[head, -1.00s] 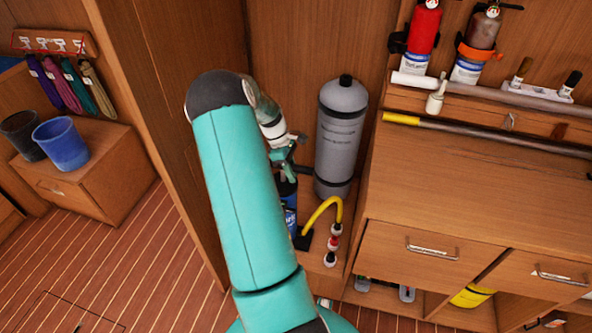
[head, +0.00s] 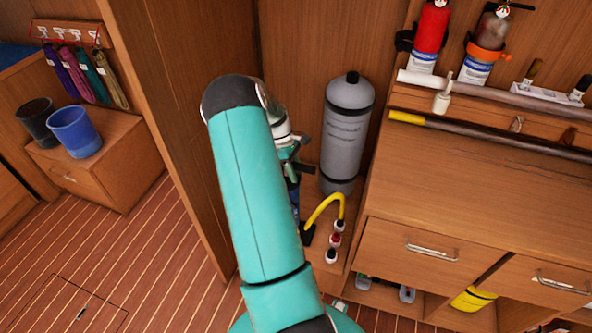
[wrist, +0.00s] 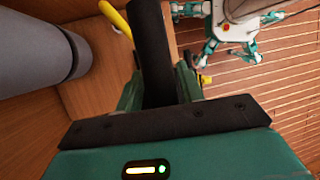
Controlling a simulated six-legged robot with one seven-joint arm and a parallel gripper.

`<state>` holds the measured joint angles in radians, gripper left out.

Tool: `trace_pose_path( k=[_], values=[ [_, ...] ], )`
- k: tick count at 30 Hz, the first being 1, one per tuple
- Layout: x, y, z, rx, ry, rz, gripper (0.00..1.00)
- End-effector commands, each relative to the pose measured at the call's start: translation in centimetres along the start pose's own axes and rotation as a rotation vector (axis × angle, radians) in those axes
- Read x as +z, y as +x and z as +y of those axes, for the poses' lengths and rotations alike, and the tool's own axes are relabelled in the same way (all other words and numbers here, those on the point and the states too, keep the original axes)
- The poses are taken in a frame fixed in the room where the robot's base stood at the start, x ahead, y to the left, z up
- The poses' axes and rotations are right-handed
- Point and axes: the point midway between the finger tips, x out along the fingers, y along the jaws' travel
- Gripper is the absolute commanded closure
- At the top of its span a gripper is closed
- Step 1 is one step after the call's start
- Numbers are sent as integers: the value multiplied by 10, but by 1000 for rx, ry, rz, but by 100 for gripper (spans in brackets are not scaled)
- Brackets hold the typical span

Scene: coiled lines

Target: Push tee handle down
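The tee handle (wrist: 153,50) shows as a thick black bar in the wrist view, lying between the green fingers of my gripper (wrist: 158,88). The fingers flank it closely on both sides and look shut on it. In the head view my gripper (head: 290,158) is low behind my teal arm, in front of the grey cylinder. The blue pump body (head: 295,207) below it is mostly hidden by my arm. Its yellow hose (head: 322,205) curves out to the right. The handle's shaft is hidden.
The grey cylinder (head: 346,135) stands close behind and right of my gripper. A wooden partition (head: 180,110) rises on the left. A drawer cabinet (head: 440,255) is on the right. Blue bucket (head: 75,132) and hanging coiled lines (head: 90,75) are far left.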

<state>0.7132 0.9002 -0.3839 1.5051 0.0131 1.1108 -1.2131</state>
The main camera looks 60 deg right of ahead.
Motion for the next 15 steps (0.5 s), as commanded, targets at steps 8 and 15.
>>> trace_pose_path(
  k=[8,15],
  values=[
    [1,0,0,2,0,2,53],
    [2,-15,0,3,-1,3,53]
  ],
)
